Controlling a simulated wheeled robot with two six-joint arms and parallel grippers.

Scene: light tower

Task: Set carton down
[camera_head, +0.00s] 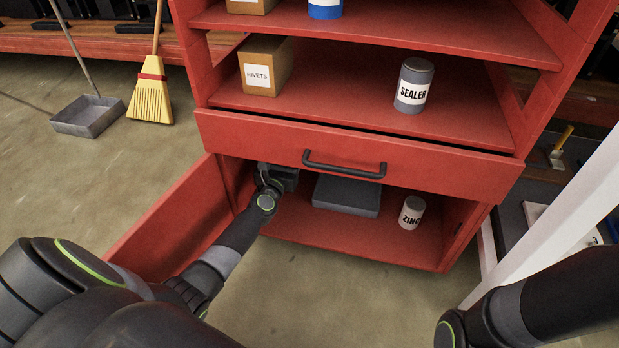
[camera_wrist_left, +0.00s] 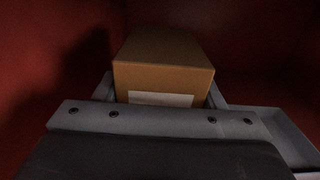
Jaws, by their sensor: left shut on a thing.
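The brown carton (camera_wrist_left: 163,58) with a pale label shows in the left wrist view, between the grey fingers of my left gripper (camera_wrist_left: 162,92). In the head view this gripper (camera_head: 280,177) is inside the left part of the lower compartment of the red cabinet (camera_head: 345,238), under the drawer. There the carton is hidden. My left gripper is shut on the carton. Whether the carton's underside touches the compartment floor cannot be seen. My right gripper is out of view; only part of my right arm shows.
A dark grey box (camera_head: 346,196) and a ZINC can (camera_head: 411,212) stand in the compartment to the right. The drawer (camera_head: 350,155) juts out slightly above. The cabinet door (camera_head: 172,222) stands open at left. A RIVETS box (camera_head: 265,66) and SEALER can (camera_head: 413,86) are on the shelf.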

